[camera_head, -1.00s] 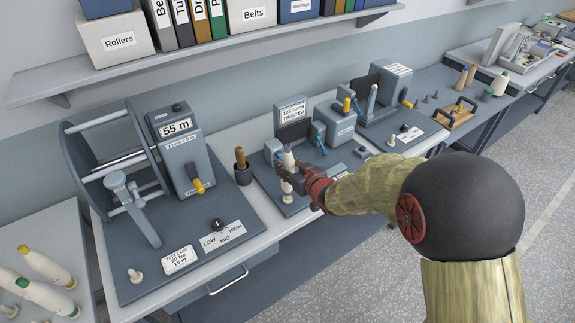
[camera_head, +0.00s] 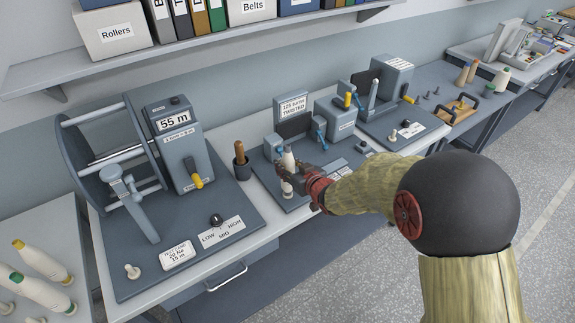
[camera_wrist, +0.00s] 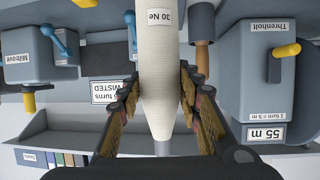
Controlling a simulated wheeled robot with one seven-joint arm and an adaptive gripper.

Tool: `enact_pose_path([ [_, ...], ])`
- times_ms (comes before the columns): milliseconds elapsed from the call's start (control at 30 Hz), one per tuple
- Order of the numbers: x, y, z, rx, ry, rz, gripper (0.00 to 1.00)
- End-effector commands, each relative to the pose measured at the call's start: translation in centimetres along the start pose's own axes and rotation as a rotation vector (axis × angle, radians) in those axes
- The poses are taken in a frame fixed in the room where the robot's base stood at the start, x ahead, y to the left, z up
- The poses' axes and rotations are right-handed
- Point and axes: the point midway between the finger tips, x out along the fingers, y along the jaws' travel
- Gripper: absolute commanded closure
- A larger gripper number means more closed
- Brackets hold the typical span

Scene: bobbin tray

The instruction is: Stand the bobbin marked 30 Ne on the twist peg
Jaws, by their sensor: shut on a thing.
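The bobbin marked 30 Ne (camera_wrist: 160,60) is a cream cone in the middle of the wrist view, its label facing the camera. My gripper (camera_wrist: 160,98) is shut on it, one finger on each side. In the head view the bobbin (camera_head: 289,158) stands roughly upright in my gripper (camera_head: 287,180), over the base plate of the twist tester (camera_head: 293,107). Whether the bobbin's foot is on the twist peg is hidden by the gripper.
The wrap reel (camera_head: 185,150) with its 55 m display stands to the left. A dark cup with a wooden-handled tool (camera_head: 242,165) is close left of the gripper. More bobbins (camera_head: 42,262) lie at the lower left. Another instrument (camera_head: 388,85) stands to the right.

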Motion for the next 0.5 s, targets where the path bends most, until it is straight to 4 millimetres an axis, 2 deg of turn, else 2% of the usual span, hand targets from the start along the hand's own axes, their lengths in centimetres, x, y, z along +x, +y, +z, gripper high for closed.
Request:
enact_pose_path([
  [33, 0.10, 0.01, 0.18, 0.000, 0.001, 0.000, 0.93],
  [67, 0.10, 0.01, 0.17, 0.000, 0.001, 0.000, 0.65],
  [400, 0.05, 0.00, 0.10, 0.000, 0.000, 0.000, 0.46],
  [500, 0.05, 0.00, 0.11, 0.000, 0.000, 0.000, 0.44],
])
